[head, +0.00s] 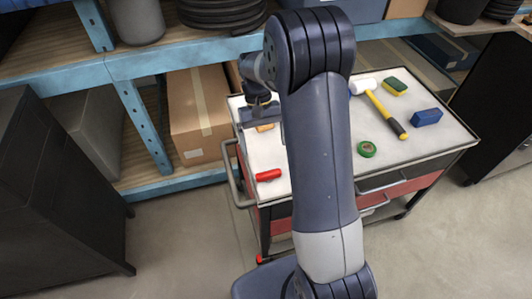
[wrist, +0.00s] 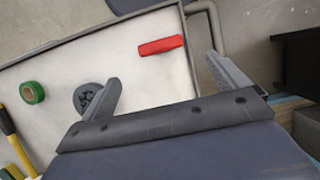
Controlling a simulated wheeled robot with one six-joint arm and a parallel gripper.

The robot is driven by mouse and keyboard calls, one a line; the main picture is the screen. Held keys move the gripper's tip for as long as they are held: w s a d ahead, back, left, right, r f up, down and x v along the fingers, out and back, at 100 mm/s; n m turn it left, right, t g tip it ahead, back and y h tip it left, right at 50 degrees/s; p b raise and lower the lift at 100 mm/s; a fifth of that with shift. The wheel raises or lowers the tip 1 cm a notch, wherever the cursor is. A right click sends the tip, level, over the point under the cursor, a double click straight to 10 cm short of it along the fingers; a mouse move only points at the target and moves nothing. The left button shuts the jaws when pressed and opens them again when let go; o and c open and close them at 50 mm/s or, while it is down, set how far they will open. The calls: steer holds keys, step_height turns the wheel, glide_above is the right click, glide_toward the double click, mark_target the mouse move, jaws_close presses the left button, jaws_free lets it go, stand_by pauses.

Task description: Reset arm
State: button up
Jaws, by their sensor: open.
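My gripper (wrist: 165,88) is open in the wrist view, with its two fingers spread wide and nothing between them. It hangs over the left part of a white-topped tool cart (head: 310,177). In the head view my arm hides much of the gripper and the middle of the cart top. A red object (head: 268,175) lies near the cart's left front edge; in the wrist view the red object (wrist: 161,46) lies beyond the fingertips, apart from them. A dark round part (wrist: 88,98) shows beside the left finger.
On the cart lie a yellow-handled mallet (head: 385,112), a green tape roll (head: 367,149), a blue block (head: 426,117) and a green-yellow sponge (head: 394,86). A blue shelf (head: 130,68) with a cardboard box (head: 198,112) stands behind. A dark cabinet (head: 60,200) stands left. Floor (head: 180,250) between is clear.

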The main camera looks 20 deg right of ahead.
mark_target(269, 172)
steer(key=shift+w+r, duration=0.2)
steer(key=shift+r, duration=0.25)
steer(key=shift+f, duration=0.1)
steer(key=x, duration=1)
steer(key=shift+s+f, duration=0.25)
steer(key=shift+f, duration=0.05)
steer(key=shift+d, duration=0.1)
steer(key=shift+r, duration=0.15)
